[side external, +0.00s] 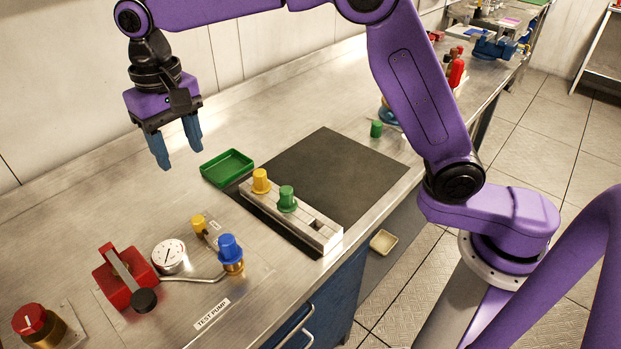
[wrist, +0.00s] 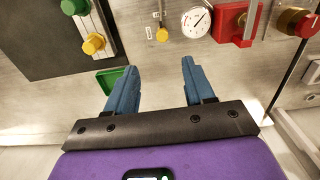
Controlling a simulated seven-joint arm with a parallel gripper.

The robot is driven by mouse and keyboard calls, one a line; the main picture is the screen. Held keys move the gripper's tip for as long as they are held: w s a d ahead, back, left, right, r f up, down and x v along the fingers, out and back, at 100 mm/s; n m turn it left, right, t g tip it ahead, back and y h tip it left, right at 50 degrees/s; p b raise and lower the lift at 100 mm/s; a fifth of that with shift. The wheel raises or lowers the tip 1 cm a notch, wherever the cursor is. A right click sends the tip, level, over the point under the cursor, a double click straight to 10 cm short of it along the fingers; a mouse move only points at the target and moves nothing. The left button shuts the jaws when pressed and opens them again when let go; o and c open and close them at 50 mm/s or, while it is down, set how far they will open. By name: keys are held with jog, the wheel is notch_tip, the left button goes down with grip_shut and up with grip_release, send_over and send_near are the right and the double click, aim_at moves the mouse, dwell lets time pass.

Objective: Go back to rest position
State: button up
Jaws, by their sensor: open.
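My gripper (side external: 178,150) hangs above the back of the steel bench, left of the green tray, with its blue fingers pointing down. In the wrist view the two blue fingers (wrist: 157,88) are spread apart with nothing between them. The gripper is open and empty, clear of the bench and the objects.
A green tray (side external: 228,166) lies near a dark mat (side external: 330,165). A pale block (side external: 310,229) holds a yellow cap (side external: 261,181) and a green cap (side external: 287,198). A blue cap (side external: 230,247), gauge (side external: 169,255) and red pump (side external: 122,276) stand in front. A green cylinder (side external: 376,129) stands beyond the mat.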

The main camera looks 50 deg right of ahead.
jog(key=s+d+f+n, duration=0.3)
jog(key=s+d+n, duration=0.3)
jog(key=s+d, duration=0.6)
jog(key=s+d+f+n, duration=0.3)
jog(key=s+d+n, duration=0.3)
jog(key=s+d, duration=0.7)
jog(key=s, duration=0.5)
jog(key=shift+s+d+f, duration=0.2)
jog(key=shift+s+f, duration=0.05)
jog(key=shift+f, duration=0.05)
